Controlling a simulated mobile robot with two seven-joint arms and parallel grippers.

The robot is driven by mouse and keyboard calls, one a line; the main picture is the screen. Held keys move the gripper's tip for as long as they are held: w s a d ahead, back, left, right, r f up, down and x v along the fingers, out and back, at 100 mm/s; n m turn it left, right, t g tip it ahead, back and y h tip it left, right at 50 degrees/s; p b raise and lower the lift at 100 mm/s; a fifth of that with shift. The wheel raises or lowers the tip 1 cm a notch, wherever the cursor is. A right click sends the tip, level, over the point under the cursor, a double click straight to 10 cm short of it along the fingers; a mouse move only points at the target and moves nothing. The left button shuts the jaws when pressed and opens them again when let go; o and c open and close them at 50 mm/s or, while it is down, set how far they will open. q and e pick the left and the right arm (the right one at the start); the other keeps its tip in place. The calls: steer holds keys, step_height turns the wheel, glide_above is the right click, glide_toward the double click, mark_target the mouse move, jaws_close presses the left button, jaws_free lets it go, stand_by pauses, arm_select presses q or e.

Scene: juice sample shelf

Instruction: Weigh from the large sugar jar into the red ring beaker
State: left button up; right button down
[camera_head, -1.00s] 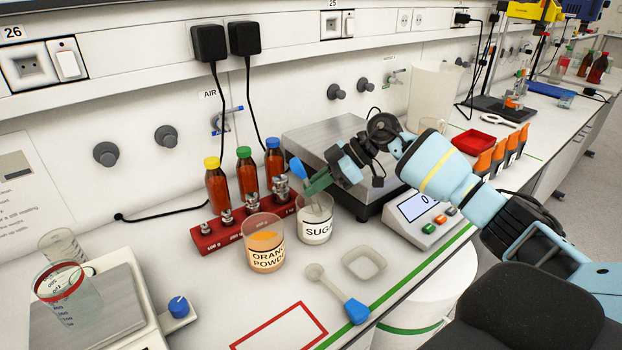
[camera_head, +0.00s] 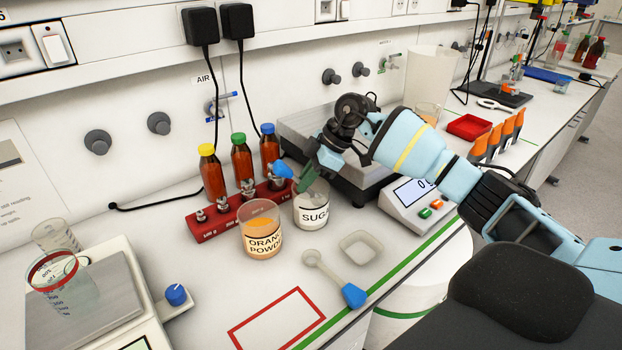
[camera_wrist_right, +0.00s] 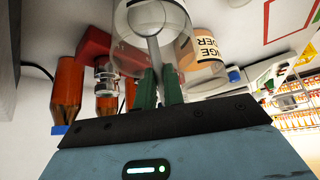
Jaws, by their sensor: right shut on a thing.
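The sugar jar (camera_head: 313,213), clear with a "SUGAR" label, stands upright right of the orange powder jar. My right gripper (camera_head: 305,178), with green fingers, is over its mouth and shut on a spoon with a blue handle end (camera_head: 283,170). In the right wrist view, the fingers (camera_wrist_right: 160,88) are at the jar's rim and the spoon's pale bowl (camera_wrist_right: 146,18) is inside the clear jar. I cannot tell whether it holds sugar. The red ring beaker (camera_head: 62,288) stands at the far left on the balance plate (camera_head: 110,290), and looks empty. My left gripper is not in view.
The orange powder jar (camera_head: 261,234) stands close beside the sugar jar. A second spoon (camera_head: 325,272) and a weighing dish (camera_head: 360,247) lie in front. A scale with display (camera_head: 412,200) stands right.

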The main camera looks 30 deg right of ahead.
mark_target(280, 164)
steer(key=shift+w+a+r+h+p, duration=0.1)
steer(key=shift+a+r+h+p, duration=0.2)
steer(key=shift+r, duration=0.15)
steer(key=shift+w+a+r+g+h+p, duration=0.2)
steer(key=shift+a+r+g+h+p, duration=0.2)
steer(key=shift+h, duration=0.2)
steer(key=shift+w+a+r+g+h+p, duration=0.25)
steer(key=shift+a+g+h+p, duration=0.1)
steer(key=shift+h, duration=0.35)
steer(key=shift+w+a+r+g+h, duration=0.2)
steer(key=shift+a+g+h, duration=0.2)
steer(key=shift+h, duration=0.4)
steer(key=shift+w+a+r+h, duration=0.1)
steer(key=shift+a+r+h, duration=0.2)
steer(key=shift+h, duration=0.2)
steer(key=shift+w+a+r+g+h, duration=0.3)
steer(key=shift+a+r+g+h, duration=0.4)
steer(key=shift+h, duration=0.4)
steer(key=shift+r+h, duration=0.3)
steer(key=shift+r, duration=0.65)
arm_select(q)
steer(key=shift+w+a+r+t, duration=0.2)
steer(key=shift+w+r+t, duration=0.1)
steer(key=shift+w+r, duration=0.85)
arm_select(e)
steer(key=shift+r+g, duration=0.25)
steer(key=shift+r, duration=0.4)
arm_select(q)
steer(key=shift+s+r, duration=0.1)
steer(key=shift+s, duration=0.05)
